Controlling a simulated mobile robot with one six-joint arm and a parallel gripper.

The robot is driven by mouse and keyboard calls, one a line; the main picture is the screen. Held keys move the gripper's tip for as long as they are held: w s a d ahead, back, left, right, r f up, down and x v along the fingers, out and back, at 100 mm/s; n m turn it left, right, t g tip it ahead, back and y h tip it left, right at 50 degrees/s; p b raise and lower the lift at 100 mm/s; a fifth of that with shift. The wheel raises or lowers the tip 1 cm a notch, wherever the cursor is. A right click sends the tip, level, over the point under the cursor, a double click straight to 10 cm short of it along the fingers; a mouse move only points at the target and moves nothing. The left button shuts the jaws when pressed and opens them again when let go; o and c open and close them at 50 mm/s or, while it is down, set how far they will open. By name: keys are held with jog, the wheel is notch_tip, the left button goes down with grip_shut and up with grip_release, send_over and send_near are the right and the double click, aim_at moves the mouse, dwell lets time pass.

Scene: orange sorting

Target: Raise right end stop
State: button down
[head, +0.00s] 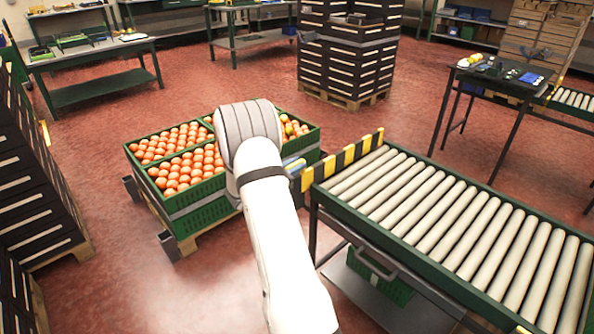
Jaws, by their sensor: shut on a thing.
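The end stop (345,158) is a yellow-and-black striped bar standing across the left end of the roller conveyor (450,220). Its top shows above the rollers. My white and grey arm reaches forward from the bottom of the head view and bends down at its far end. My gripper (294,165) shows only in small part, just right of the wrist and against the near-left part of the striped bar. It is shut on the bar, but the fingertips and exact contact are mostly hidden.
Green crates of oranges (183,205) stand on a pallet left of and behind my arm. Black crate stacks (40,195) line the left edge. Another crate stack (345,65) stands at the back. A dark table (497,78) stands behind the conveyor. Red floor between is clear.

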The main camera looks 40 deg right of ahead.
jog(key=shift+w+r, duration=0.2)
jog(key=shift+r, duration=0.2)
jog(key=c, duration=1.6)
grip_release()
jog(key=shift+o, duration=1.2)
jog(key=shift+f, duration=0.15)
jog(key=shift+a, duration=0.15)
jog(key=a, duration=0.7)
jog(key=shift+s+a, duration=0.3)
jog(key=shift+s, duration=0.1)
